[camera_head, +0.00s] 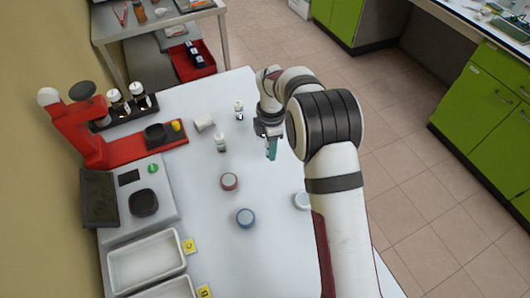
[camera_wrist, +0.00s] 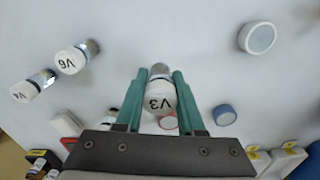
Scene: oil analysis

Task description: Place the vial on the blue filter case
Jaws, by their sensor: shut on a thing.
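My gripper (camera_wrist: 160,76) is shut on a vial labelled V3 (camera_wrist: 160,97), with its white cap between the two teal fingers. In the head view my gripper (camera_head: 271,148) is over the table's right edge area, and the held vial is hidden. The blue filter case (camera_head: 245,217) is a small round case lying on the white table, in front of the red case. It also shows in the wrist view (camera_wrist: 224,114), to the right of the fingers. My gripper is apart from it.
A red case (camera_head: 229,181) and a white case (camera_head: 302,200) lie near the blue one. Two vials (camera_head: 221,142) (camera_head: 239,110) stand left of my gripper. A red device (camera_head: 95,145), a scale (camera_head: 150,185) and white trays (camera_head: 145,262) line the left side.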

